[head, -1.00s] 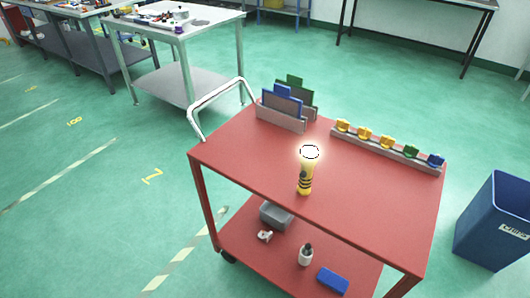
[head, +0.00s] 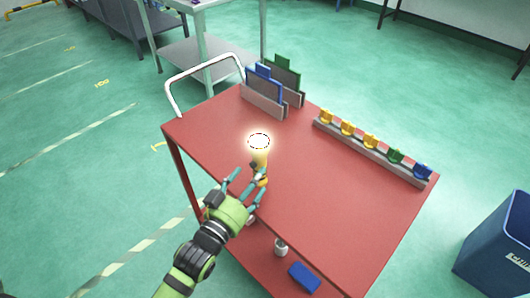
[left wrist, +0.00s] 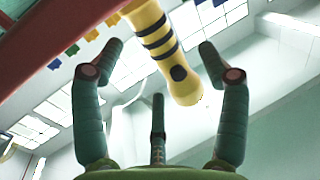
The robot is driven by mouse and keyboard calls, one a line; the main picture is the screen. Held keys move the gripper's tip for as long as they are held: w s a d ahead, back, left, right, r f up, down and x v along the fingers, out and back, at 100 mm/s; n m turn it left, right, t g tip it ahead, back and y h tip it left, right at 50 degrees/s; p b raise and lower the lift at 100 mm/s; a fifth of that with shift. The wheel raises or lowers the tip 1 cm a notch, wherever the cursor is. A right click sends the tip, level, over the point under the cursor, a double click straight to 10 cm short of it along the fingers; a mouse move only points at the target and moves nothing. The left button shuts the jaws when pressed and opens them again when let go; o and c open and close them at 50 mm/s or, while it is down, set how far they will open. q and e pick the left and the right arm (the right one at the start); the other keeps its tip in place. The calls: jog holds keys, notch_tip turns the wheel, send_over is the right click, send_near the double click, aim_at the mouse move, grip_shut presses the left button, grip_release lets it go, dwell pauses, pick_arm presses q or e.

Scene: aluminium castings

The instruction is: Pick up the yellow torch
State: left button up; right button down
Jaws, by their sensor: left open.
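The yellow torch (head: 260,160) is at the near edge of the red trolley's top (head: 330,195), its glowing lens end uppermost in the head view. My left gripper (head: 248,182) reaches in from below; its fingers are spread, and they hide the torch's lower part. In the left wrist view the torch's black-banded body (left wrist: 152,32) shows between the two outer fingers, with clear gaps on both sides. The gripper is open and empty. My right gripper is not in view.
A rack with several coloured clips (head: 370,148) lies along the trolley's far right edge. Upright blue and green panels in a holder (head: 264,100) stand at the back left. A small bottle (head: 281,247) and blue box (head: 304,277) lie on the lower shelf. The top's middle is clear.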

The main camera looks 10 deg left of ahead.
aim_at(263, 164)
pick_arm(q)
jog(key=shift+w+d+r, duration=0.2)
jog(key=shift+w+r, duration=0.05)
jog(key=shift+w, duration=0.05)
jog(key=p+x, duration=0.1)
jog(key=x, duration=0.3)
jog(key=shift+r, duration=0.2)
jog(key=shift+w+d, duration=0.15)
jog(key=shift+w, duration=0.15)
jog(key=shift+c, duration=1.2)
jog(key=c, duration=1.2)
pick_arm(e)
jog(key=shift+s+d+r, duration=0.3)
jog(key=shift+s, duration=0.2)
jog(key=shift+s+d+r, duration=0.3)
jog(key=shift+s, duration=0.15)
